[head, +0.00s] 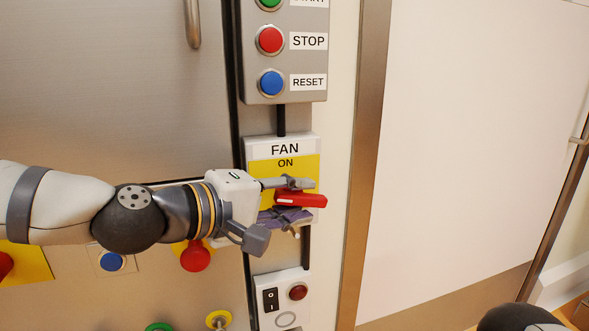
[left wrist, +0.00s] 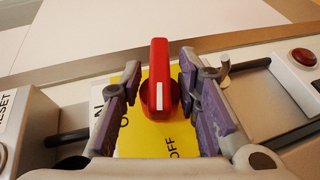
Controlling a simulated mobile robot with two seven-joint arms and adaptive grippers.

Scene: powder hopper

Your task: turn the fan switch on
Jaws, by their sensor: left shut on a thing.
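The fan switch is a red rotary handle (head: 312,201) on a yellow plate (head: 312,168) under the label FAN. The handle lies about level, with ON above it. In the left wrist view the handle (left wrist: 160,70) stands between the two purple-padded fingers, with OFF at its near end and ON to the left. My left gripper (head: 290,198) is shut on the handle, with one finger above and one below it. The gripper hides the plate's left part and lower part in the head view. My right gripper is out of view.
Above is a grey box with a red STOP button (head: 270,40) and a blue RESET button (head: 272,83). Below is a white panel (head: 282,321) with a rocker switch and a dark red button. A red knob (head: 195,256) sits below my left arm.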

